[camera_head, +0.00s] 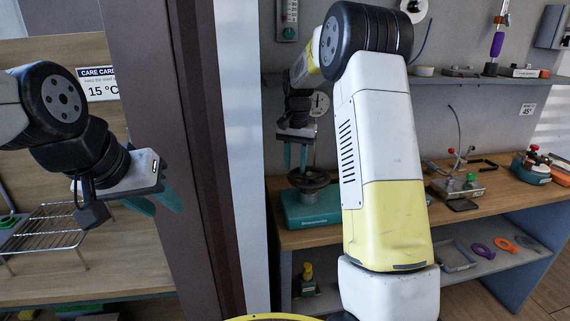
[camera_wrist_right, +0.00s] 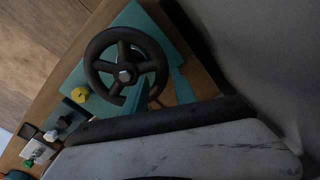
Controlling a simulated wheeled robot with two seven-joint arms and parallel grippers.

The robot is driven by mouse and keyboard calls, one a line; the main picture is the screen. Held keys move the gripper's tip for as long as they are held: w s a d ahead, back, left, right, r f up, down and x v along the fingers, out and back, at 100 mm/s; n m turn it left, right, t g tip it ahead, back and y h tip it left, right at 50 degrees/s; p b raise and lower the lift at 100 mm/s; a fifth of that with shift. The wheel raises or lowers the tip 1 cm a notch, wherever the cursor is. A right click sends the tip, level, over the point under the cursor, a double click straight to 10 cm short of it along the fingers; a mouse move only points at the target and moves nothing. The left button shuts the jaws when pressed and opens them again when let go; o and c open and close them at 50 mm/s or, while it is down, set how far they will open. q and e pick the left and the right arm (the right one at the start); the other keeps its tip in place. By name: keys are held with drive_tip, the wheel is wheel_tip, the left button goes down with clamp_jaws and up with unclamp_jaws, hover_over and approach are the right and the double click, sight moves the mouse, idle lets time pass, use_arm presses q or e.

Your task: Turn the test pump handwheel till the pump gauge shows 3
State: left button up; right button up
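The dark spoked handwheel (camera_head: 309,180) sits on a teal pump base (camera_head: 310,212) on the workbench. It also shows in the right wrist view (camera_wrist_right: 126,72). My right gripper (camera_head: 296,158) points down at the wheel from above. In the wrist view its two teal fingers (camera_wrist_right: 160,92) stand apart near the rim's lower right, one inside the rim and one outside; contact is unclear. A round white gauge (camera_head: 320,103) is partly hidden behind my right wrist, and I cannot read it. My left gripper (camera_head: 154,201) is open and empty, far left of the pump.
A dark post (camera_head: 150,120) stands between my left gripper and the pump. A wire rack (camera_head: 45,228) is at the left. Farther right on the bench are a small device with a green knob (camera_head: 460,184) and a teal unit with red knobs (camera_head: 532,168). A shelf (camera_head: 490,80) runs above.

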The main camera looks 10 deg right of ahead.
drive_tip(key=shift+d+r, duration=0.1)
drive_tip(key=shift+r, duration=1.65)
